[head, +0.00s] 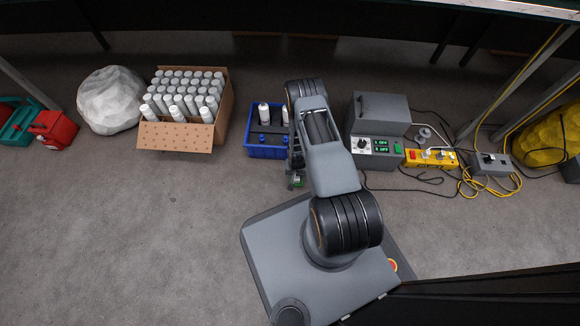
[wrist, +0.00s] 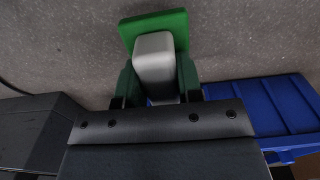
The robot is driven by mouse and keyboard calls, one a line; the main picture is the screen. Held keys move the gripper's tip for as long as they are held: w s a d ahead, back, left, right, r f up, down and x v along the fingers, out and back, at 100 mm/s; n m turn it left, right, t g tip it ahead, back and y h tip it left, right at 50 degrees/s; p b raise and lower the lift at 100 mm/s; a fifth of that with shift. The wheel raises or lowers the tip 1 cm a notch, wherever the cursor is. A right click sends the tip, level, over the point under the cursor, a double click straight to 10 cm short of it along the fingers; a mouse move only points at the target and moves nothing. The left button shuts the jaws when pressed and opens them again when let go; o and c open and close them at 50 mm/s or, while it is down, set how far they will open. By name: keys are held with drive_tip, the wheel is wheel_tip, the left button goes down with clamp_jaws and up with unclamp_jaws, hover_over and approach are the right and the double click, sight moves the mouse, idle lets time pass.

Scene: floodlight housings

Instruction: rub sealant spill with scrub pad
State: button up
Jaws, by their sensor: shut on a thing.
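The scrub pad (wrist: 180,24) is a green block with a pale grey handle (wrist: 154,60). In the wrist view my gripper (wrist: 157,82) is shut on the handle, one dark green finger on each side, with the green pad beyond the fingertips. I cannot make out a sealant spill in either view. I cannot tell whether the pad touches the floor.
The blue crate (head: 266,152) holds white bottles and blue-capped items; it also shows in the wrist view (wrist: 262,97). A grey control box (head: 377,151), a yellow power strip (head: 431,158) and cables lie right. A cardboard box (head: 175,138) of cartridges stands left. The front-left floor is clear.

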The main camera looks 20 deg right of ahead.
drive_tip(key=shift+r+p, duration=1.45)
drive_tip(key=shift+r, duration=0.9)
